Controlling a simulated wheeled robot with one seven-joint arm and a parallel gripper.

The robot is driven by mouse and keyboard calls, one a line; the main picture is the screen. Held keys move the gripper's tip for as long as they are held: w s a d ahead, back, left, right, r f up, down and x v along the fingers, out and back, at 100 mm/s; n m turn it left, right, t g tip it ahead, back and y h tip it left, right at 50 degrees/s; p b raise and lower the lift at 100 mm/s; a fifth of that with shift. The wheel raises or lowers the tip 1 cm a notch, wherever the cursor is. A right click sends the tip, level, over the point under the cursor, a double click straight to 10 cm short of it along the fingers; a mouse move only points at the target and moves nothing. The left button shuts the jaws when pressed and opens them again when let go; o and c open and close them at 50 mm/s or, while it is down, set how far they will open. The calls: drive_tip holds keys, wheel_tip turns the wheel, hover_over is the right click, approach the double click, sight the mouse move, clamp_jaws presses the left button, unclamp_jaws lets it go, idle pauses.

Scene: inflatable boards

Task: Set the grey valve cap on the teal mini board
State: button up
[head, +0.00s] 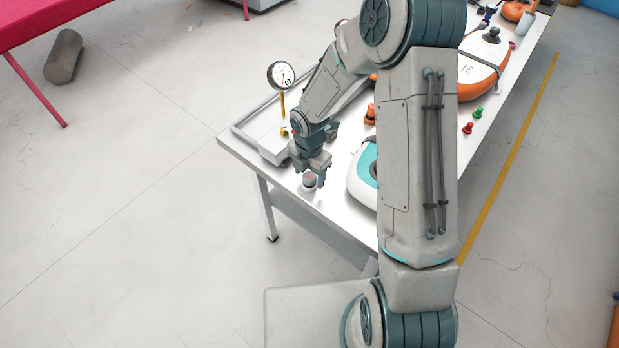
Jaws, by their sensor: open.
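My gripper (314,178) points down over the near left end of the white table, with its jaws open. A small greyish piece with a reddish spot (308,182) sits at the fingertips, on or just above the tabletop. It may be the grey valve cap, but it is too small and too covered by the fingers to be sure. The teal mini board (357,184), white-edged with a teal top and a dark round fitting, lies on the table to the right of my gripper. My arm hides its right part.
A pressure gauge (282,75) on a brass stem stands behind my gripper. Orange (370,116), red (467,128) and green (478,112) caps stand farther along the table. A larger orange board (480,72) lies beyond. Bare tabletop (335,205) shows between gripper and teal board.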

drive_tip(key=shift+c, duration=0.3)
drive_tip(key=c, duration=1)
drive_tip(key=shift+r, duration=0.1)
